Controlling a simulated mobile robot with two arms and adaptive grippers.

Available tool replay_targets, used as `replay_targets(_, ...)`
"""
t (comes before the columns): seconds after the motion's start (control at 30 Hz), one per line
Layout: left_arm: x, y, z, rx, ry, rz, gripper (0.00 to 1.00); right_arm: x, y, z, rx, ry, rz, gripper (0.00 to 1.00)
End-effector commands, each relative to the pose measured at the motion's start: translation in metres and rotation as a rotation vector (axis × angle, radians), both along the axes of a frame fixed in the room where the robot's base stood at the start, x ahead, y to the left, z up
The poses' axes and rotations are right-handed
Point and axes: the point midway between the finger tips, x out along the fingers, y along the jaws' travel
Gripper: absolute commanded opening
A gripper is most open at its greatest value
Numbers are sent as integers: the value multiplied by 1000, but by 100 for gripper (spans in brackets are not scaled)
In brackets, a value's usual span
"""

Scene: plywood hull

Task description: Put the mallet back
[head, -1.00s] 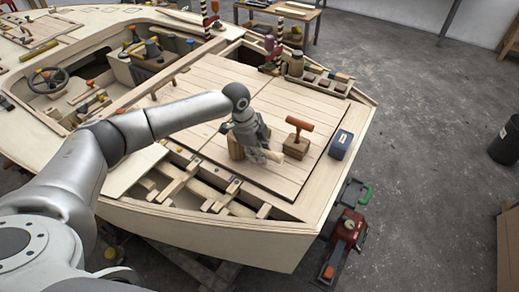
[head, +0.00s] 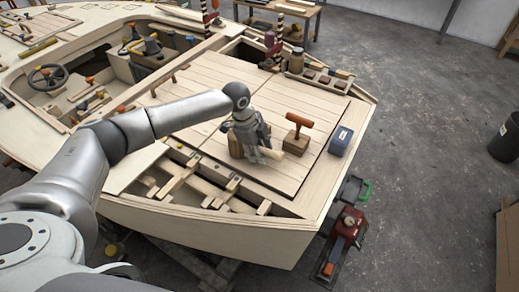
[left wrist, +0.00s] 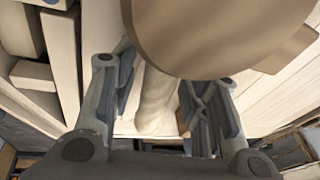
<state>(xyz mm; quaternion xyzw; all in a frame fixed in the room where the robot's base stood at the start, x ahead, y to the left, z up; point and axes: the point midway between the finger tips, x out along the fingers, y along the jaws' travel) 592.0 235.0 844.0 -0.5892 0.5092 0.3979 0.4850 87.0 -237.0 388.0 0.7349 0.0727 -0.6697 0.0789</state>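The mallet (head: 237,146) is on the plank deck near the hull's front end. In the left wrist view its large round brown head (left wrist: 220,35) fills the upper part. Its pale handle (left wrist: 156,100) runs down between the fingers. The arm and gripper hide part of the mallet in the head view. My right gripper is not in view.
Right of the gripper, an orange-handled tool (head: 299,122) stands on a wooden block (head: 296,144). A blue box (head: 341,141) sits near the deck's right edge. A tool rack (head: 315,80) is at the back. Open hull framing (head: 200,188) lies in front.

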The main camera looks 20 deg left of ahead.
Motion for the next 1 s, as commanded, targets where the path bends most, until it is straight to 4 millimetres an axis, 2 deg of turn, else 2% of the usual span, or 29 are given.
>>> replay_targets(0.3, -1, 1, -1, 1, 3, 0, 48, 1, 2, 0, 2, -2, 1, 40)
replay_targets(0.43, -2, 3, 8, 1, 0, 1, 48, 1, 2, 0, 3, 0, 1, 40)
replay_targets(0.57, -5, 7, 30, 1, -2, 0, 48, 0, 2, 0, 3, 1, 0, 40)
replay_targets(0.8, -13, 18, 80, 1, -2, 0, 48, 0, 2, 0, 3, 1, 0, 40)
replay_targets(1.0, -18, 24, 107, 0, -1, 0, 48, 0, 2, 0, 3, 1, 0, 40)
